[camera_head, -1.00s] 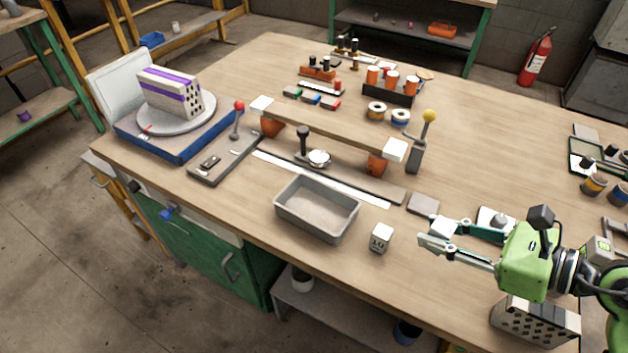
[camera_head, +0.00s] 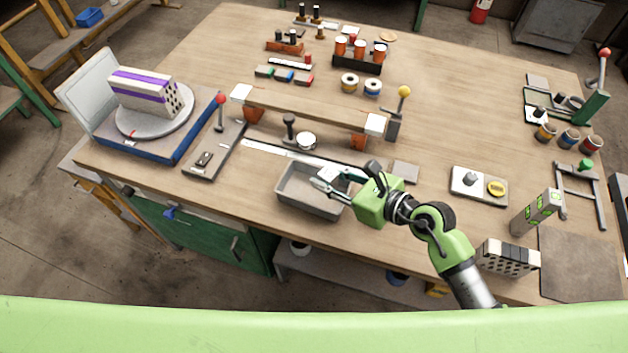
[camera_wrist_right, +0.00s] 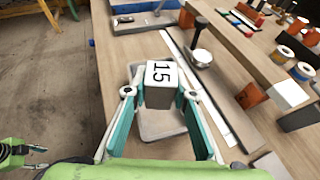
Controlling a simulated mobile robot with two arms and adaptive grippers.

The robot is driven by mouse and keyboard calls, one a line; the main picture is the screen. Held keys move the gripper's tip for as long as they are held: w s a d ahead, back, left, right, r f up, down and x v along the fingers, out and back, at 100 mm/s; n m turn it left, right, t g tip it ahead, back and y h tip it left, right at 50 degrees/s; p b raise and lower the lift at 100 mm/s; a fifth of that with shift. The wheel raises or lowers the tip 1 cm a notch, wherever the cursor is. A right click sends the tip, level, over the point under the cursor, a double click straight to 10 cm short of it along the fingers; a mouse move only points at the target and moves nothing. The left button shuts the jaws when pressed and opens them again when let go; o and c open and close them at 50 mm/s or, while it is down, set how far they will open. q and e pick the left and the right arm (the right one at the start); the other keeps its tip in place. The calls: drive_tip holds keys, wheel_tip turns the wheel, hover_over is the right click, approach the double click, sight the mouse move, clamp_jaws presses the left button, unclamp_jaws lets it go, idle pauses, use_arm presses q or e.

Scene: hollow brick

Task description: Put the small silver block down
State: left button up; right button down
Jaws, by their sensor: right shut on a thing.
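My right gripper (camera_head: 330,182) is shut on the small silver block (camera_head: 335,172), over the right part of the grey metal tray (camera_head: 295,200). In the right wrist view the block (camera_wrist_right: 160,82) sits between the fingertips, its pale face marked 15, with the tray (camera_wrist_right: 158,126) behind it. The block looks raised above the tray floor; the exact gap cannot be told.
A raised wooden bar (camera_head: 305,115) on orange supports stands behind the tray, with a white strip (camera_head: 280,152) before it. A flat grey plate (camera_head: 404,171) lies right of the gripper. A perforated brick (camera_head: 508,258) stands near the front edge. The bench right of the plate has free room.

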hover_over(314, 194)
drive_tip(key=f, duration=0.3)
drive_tip(key=d+f, duration=0.1)
drive_tip(key=shift+s+f, duration=0.15)
drive_tip(key=shift+s, duration=0.25)
drive_tip(key=shift+w+a+f+b, duration=0.3)
drive_tip(key=shift+f+b, duration=0.05)
drive_tip(key=shift+f, duration=0.15)
drive_tip(key=f, duration=0.3)
drive_tip(key=shift+w+a, duration=0.15)
drive_tip(key=shift+a, duration=0.05)
drive_tip(key=shift+f, duration=0.3)
use_arm(q)
drive_tip(key=shift+w+a+f, duration=0.2)
drive_tip(key=shift+w+f, duration=0.05)
drive_tip(key=shift+w, duration=0.1)
use_arm(e)
drive_tip(key=shift+f+b, duration=0.15)
drive_tip(key=shift+b, duration=0.15)
drive_tip(key=c, duration=2)
unclamp_jaws()
use_arm(q)
drive_tip(key=shift+f, duration=0.15)
